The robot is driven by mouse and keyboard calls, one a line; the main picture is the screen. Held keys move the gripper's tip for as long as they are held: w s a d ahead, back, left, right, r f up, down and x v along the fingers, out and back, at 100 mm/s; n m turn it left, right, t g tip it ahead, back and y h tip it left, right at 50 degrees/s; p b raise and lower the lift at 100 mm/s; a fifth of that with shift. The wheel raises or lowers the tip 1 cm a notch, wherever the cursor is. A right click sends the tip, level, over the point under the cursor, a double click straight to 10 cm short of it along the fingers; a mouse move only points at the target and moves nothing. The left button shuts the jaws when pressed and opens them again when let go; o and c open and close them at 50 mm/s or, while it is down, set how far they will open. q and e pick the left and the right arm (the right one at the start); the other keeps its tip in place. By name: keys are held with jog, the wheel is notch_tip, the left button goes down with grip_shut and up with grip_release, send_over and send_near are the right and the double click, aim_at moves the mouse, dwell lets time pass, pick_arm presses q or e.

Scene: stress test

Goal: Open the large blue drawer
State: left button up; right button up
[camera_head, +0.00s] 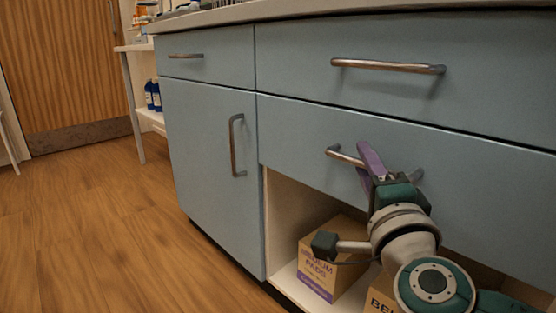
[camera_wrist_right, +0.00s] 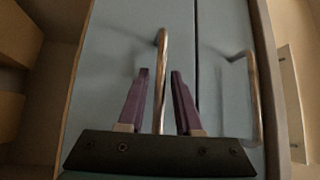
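The large blue drawer (camera_head: 300,139) is the wide lower drawer front in the head view, and it looks shut, flush with the cabinet. Its metal bar handle (camera_head: 343,157) is partly hidden by my right gripper (camera_head: 368,158). In the right wrist view the drawer front (camera_wrist_right: 120,50) is turned sideways. The handle (camera_wrist_right: 162,60) runs between the two purple fingers of my right gripper (camera_wrist_right: 160,72). The fingers are open, with a gap to the handle on both sides. My left gripper is in neither view.
Another drawer with a bar handle (camera_head: 388,66) sits directly above. A cupboard door (camera_head: 208,170) and a small drawer (camera_head: 210,53) are at the left. Below is an open shelf with cardboard boxes (camera_head: 318,290). The wooden floor (camera_head: 90,230) at left is clear.

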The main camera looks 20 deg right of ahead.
grip_shut()
dwell(1.1)
